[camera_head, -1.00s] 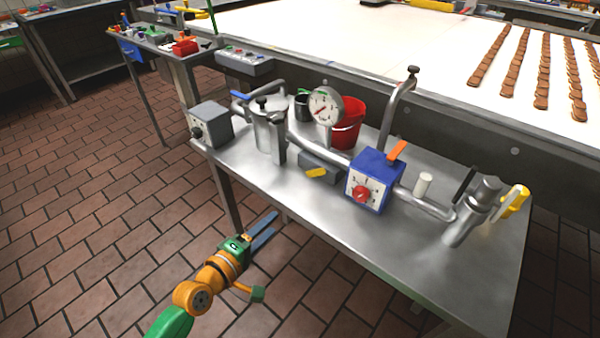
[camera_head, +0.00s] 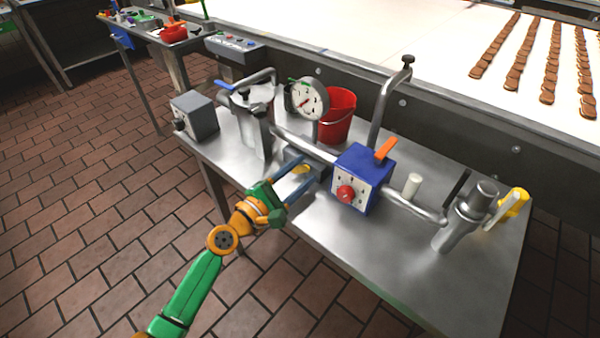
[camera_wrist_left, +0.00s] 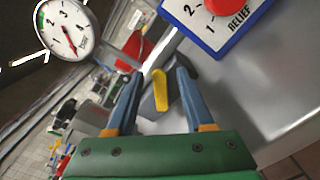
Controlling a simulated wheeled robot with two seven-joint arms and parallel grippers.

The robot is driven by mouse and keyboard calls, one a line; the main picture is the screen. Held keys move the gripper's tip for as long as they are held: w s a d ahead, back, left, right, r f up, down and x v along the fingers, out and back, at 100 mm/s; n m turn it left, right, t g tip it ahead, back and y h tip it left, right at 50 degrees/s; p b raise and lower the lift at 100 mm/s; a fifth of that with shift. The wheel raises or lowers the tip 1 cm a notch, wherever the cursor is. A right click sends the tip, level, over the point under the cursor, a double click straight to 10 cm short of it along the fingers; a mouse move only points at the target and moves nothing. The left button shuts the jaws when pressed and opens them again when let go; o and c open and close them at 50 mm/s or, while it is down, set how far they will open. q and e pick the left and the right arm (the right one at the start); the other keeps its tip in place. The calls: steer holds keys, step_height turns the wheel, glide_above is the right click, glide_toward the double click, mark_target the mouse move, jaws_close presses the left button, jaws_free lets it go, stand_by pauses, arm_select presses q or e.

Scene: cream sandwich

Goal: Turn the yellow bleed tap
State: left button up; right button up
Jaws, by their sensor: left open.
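The yellow bleed tap (camera_wrist_left: 160,90) is a small flat lever on a grey block (camera_wrist_left: 148,104) low on the steel bench. In the left wrist view it stands between my open left fingers, with a gap on each side. In the head view the yellow tap (camera_head: 301,169) is partly hidden between the blue-grey fingers. My left gripper (camera_head: 300,180) is open at the bench's front edge, reaching in from the left; its fingers also show in the left wrist view (camera_wrist_left: 157,95). Contact with the tap is not visible. My right gripper is not in view.
A blue box with a red knob (camera_head: 346,193) stands just right of the gripper, marked RELIEF. A round gauge (camera_head: 309,100), a red bucket (camera_head: 338,115) and steel pipes stand behind. A grey box (camera_head: 195,116) is at left. The bench front right (camera_head: 400,265) is clear.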

arm_select(q)
steer(key=shift+s, duration=0.1)
jaws_close()
steer(key=m, duration=0.1)
steer(key=f+m+b, duration=0.1)
steer(key=m, duration=0.1)
steer(key=shift+s+d+f+b, duration=0.15)
steer(key=shift+s+d+b, duration=0.1)
steer(key=shift+b, duration=0.15)
steer(key=shift+s+d+f+m+b, duration=0.1)
steer(key=shift+f+m+b, duration=0.3)
steer(key=shift+m, duration=0.6)
steer(key=shift+d+f+m+b, duration=0.15)
steer(key=shift+m+b, duration=0.3)
steer(key=shift+m, duration=0.55)
steer(key=shift+a, duration=0.1)
jaws_free()
steer(key=shift+f, duration=0.1)
